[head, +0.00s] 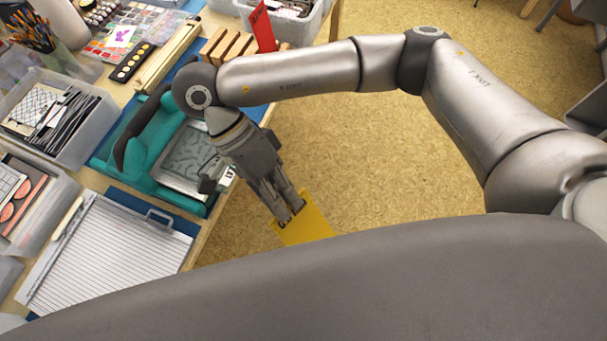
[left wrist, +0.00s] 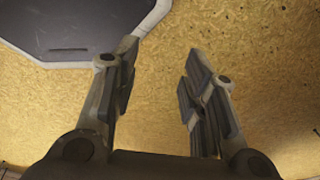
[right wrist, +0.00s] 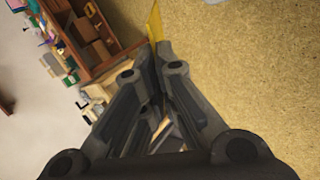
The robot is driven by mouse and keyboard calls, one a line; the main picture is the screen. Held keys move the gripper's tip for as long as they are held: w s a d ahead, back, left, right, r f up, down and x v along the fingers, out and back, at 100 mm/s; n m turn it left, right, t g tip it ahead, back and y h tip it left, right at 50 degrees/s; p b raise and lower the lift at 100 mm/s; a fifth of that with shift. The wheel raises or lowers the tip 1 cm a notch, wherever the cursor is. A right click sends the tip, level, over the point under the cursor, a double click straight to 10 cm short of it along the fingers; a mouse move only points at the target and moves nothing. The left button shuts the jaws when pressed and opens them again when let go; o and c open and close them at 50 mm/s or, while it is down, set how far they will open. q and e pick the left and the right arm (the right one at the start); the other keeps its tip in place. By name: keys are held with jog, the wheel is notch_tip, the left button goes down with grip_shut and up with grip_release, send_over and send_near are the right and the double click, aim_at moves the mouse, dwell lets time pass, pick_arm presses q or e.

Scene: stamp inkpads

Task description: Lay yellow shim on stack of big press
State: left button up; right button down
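The yellow shim (head: 310,222) is a flat yellow sheet. My right gripper (head: 290,213) is shut on its edge and holds it over the floor, off the table's right edge. In the right wrist view the shim (right wrist: 154,22) shows edge-on at the fingertips (right wrist: 152,45). The big press is probably the teal machine (head: 128,150) on the table, left of my right gripper. A grey patterned plate (head: 188,155) lies on its light platform, partly hidden by my right arm. My left gripper (left wrist: 160,60) is open and empty above the floor.
A white lined trimmer board (head: 110,255) lies in front of the teal machine. Clear bins (head: 85,135) stand to the left. The floor right of the table is clear.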

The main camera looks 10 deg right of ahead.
jog(key=w+a+m+t+y+p, duration=0.1)
jog(key=w+a+m+t+y, duration=0.15)
jog(key=m+y, duration=0.85)
jog(key=w+a+m+t+y+p, duration=0.1)
jog(key=w+m+t+y, duration=0.2)
jog(key=m+y, duration=0.75)
pick_arm(q)
jog(key=shift+s+a+r, duration=0.3)
jog(key=shift+s+r, duration=0.1)
jog(key=shift+r, duration=0.2)
jog(key=shift+s+a+r, duration=0.25)
jog(key=shift+s+r, duration=0.1)
jog(key=shift+r, duration=0.25)
pick_arm(e)
jog(key=w+d+f+m+t+h, duration=0.2)
jog(key=d+f+m+t, duration=0.7)
jog(key=f+m+t, duration=0.1)
jog(key=shift+f+t+h, duration=0.35)
jog(key=shift+f+t, duration=0.05)
jog(key=shift+t, duration=0.35)
jog(key=shift+m, duration=0.25)
